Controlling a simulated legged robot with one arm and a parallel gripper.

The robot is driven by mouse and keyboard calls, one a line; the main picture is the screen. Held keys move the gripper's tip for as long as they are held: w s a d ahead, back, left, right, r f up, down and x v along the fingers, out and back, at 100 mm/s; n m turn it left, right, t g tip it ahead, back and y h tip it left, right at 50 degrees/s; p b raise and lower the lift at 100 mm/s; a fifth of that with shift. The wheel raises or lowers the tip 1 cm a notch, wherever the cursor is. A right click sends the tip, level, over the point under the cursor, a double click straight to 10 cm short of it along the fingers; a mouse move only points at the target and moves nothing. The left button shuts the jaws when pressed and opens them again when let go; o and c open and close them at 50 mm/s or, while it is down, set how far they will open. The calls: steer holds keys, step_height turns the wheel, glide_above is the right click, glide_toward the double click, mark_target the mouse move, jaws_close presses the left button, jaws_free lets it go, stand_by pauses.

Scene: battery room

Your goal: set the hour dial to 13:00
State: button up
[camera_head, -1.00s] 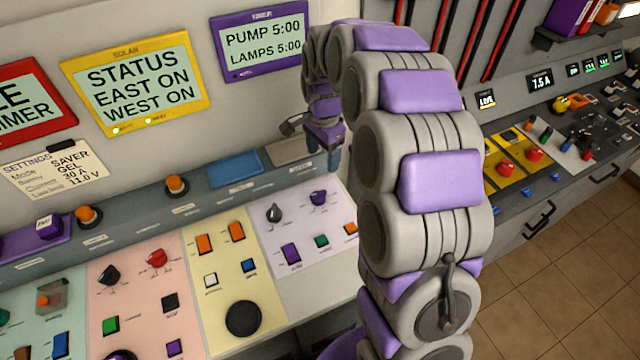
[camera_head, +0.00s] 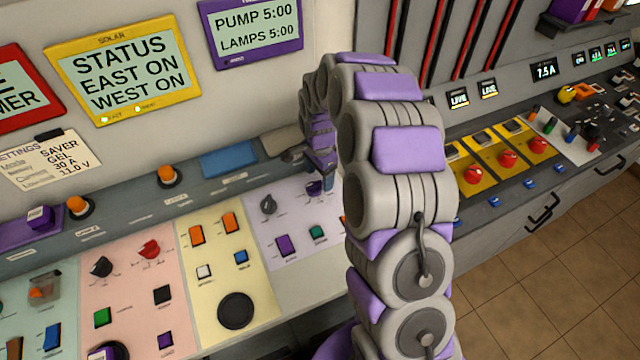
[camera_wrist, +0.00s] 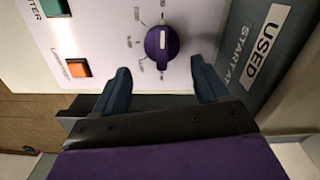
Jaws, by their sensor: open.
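The hour dial appears to be the purple knob (camera_wrist: 162,43) with a white mark, on the pale lilac panel. In the wrist view its mark runs roughly up and down, with small printed labels around it. In the head view the purple knob (camera_head: 314,187) is partly hidden by my gripper (camera_head: 325,172). In the wrist view my gripper (camera_wrist: 163,78) is open, its two blue-grey fingers below the knob in the picture, one to each side. They look apart from it. A purple-framed display (camera_head: 252,30) reads PUMP 5:00 and LAMPS 5:00.
A black knob (camera_head: 268,204), a purple switch (camera_head: 283,245) and a green switch (camera_head: 317,232) share the lilac panel. In the wrist view, an orange switch (camera_wrist: 78,68) lies left of the fingers and a USED label (camera_wrist: 266,32) to the right.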

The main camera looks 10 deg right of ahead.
mark_target(313, 183)
steer(key=a+f, duration=0.3)
steer(key=shift+a+f, duration=0.25)
steer(key=shift+f, duration=0.15)
steer(key=shift+d, duration=1.55)
steer(key=shift+c, duration=1.1)
steer(key=shift+a, duration=1.05)
steer(key=c, duration=0.4)
steer(key=shift+a, duration=0.1)
steer(key=shift+c, duration=1)
steer(key=shift+d, duration=0.25)
steer(key=shift+c, duration=1.3)
steer(key=shift+d, duration=0.15)
steer(key=shift+w+r, duration=0.1)
